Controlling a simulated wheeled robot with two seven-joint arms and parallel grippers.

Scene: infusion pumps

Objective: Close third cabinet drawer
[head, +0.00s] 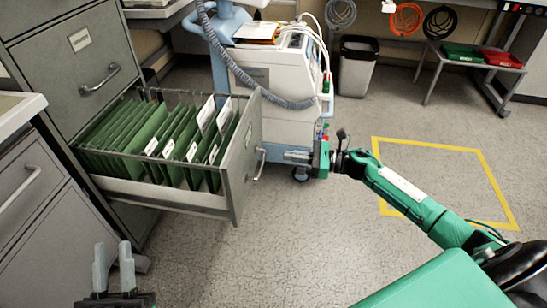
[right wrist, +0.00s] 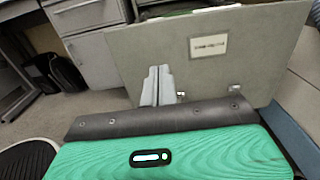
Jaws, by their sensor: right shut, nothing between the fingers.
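The grey filing cabinet (head: 75,55) stands at the left with one drawer (head: 165,197) pulled far out. The drawer is full of green hanging folders (head: 150,140). Its front panel (head: 243,145) carries a metal handle (head: 259,163). My right gripper (head: 285,156) is shut and empty, its fingertips just outside the panel near the handle; contact cannot be told. In the right wrist view the shut fingers (right wrist: 157,72) point at the panel (right wrist: 255,55), which bears a label (right wrist: 208,45). My left gripper (head: 112,250) is open and empty at the lower left, in front of the drawer.
A closed drawer with a handle (head: 100,80) sits above the open one. A white medical cart (head: 280,75) with a grey hose stands close behind the drawer's front end. A bin (head: 357,65) and a low table (head: 470,58) are further back. Floor around the yellow square (head: 440,152) is clear.

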